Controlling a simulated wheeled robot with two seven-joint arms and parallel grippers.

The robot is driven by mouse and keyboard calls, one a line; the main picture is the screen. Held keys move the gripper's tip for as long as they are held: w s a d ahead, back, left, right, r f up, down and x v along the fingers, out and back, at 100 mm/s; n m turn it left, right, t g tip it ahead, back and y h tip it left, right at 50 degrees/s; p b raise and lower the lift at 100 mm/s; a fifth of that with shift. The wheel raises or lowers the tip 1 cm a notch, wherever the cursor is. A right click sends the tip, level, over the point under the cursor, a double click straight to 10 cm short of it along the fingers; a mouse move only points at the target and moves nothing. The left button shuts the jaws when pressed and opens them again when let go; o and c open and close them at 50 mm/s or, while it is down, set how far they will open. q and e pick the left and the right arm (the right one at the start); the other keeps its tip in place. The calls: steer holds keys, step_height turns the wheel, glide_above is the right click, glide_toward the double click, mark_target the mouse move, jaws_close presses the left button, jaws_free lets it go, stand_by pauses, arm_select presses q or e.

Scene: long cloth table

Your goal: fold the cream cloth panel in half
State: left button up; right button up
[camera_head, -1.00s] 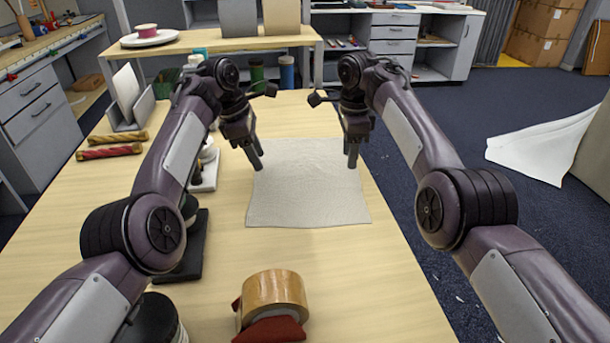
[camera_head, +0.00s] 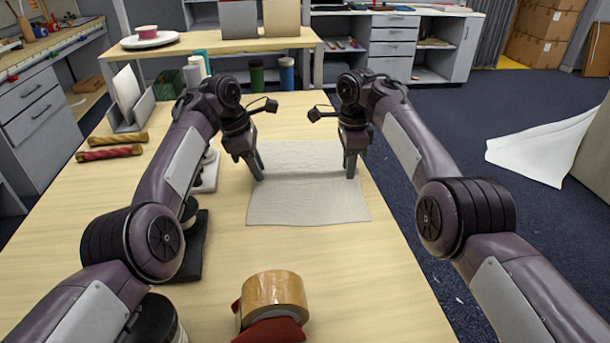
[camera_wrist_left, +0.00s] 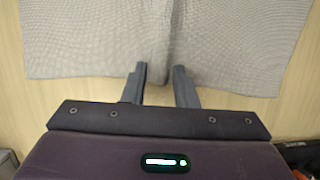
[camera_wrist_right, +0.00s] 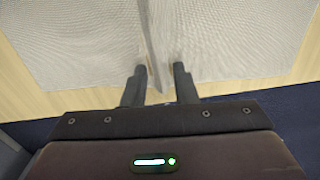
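The cream cloth panel (camera_head: 305,206) lies on the wooden table, with a raised crease across its middle between my two grippers. My left gripper (camera_head: 257,172) points down at the cloth's left edge. In the left wrist view its fingers (camera_wrist_left: 160,78) stand apart, with a ridge of cloth (camera_wrist_left: 160,50) between them. My right gripper (camera_head: 350,168) points down at the cloth's right edge. In the right wrist view its fingers (camera_wrist_right: 160,80) are also apart, with a narrow cloth ridge (camera_wrist_right: 155,70) between them. Firm contact with the cloth is unclear.
A tape roll (camera_head: 273,291) sits on a red item (camera_head: 270,330) near the front. Dark items (camera_head: 192,250) and a white stand (camera_head: 208,174) are left of the cloth. Two rolled bundles (camera_head: 110,152) lie farther left. Table is clear between cloth and tape.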

arm_select(q)
jaws_close()
arm_select(e)
jaws_close()
arm_select(q)
steer(key=shift+r, duration=0.1)
arm_select(e)
steer(key=shift+r, duration=0.1)
